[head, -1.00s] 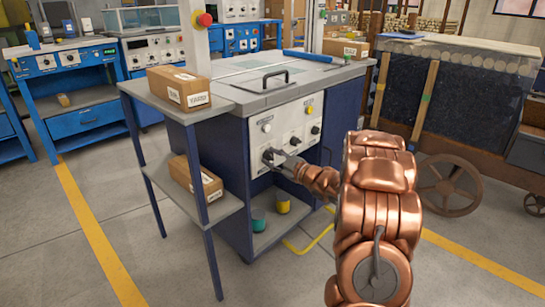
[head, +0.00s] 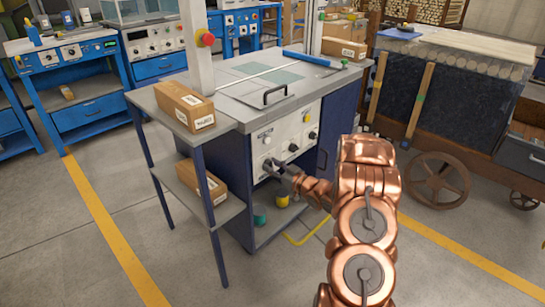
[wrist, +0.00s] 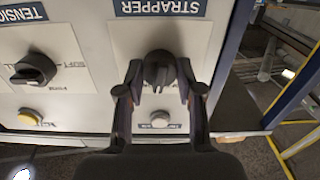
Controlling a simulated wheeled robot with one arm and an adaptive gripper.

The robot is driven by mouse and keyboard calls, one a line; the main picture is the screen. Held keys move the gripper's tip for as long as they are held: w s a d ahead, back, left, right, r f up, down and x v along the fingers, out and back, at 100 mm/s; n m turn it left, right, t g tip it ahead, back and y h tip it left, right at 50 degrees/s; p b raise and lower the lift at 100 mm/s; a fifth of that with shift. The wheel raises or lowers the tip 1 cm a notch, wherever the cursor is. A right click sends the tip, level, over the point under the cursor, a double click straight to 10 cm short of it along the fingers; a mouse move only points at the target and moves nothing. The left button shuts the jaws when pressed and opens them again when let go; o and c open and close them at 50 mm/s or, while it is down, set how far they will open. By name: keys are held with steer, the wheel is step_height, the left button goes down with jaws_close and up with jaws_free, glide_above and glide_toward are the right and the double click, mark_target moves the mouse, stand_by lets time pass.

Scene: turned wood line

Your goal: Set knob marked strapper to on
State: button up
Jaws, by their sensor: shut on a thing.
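The strapper knob (wrist: 158,68) is a dark round knob with a raised grip bar, under the STRAPPER label (wrist: 160,7) in the wrist view. My gripper (wrist: 160,75) is shut on this knob, with a finger on either side of it. The grip bar runs roughly up and down in the wrist view. The on and off marks around it cannot be read. In the head view my gripper (head: 271,166) is at the lower left of the white control panel (head: 290,137), and its fingers mostly hide the knob.
A pale button (wrist: 160,119) lies between my fingers, near the knob. The tension knob (wrist: 34,70) and a yellow button (wrist: 31,116) are to the left. In the head view, cardboard boxes (head: 184,105) stand on the side shelf left of the panel. A cart (head: 455,100) stands right.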

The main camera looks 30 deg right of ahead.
steer(key=shift+r+m+p, duration=0.1)
steer(key=shift+m+p, duration=1.8)
steer(key=shift+p, duration=0.35)
steer(key=o, duration=1.1)
steer(key=shift+o, duration=0.2)
steer(key=shift+s, duration=0.1)
steer(key=v, duration=1.1)
steer(key=shift+s+d, duration=0.2)
steer(key=shift+s, duration=0.2)
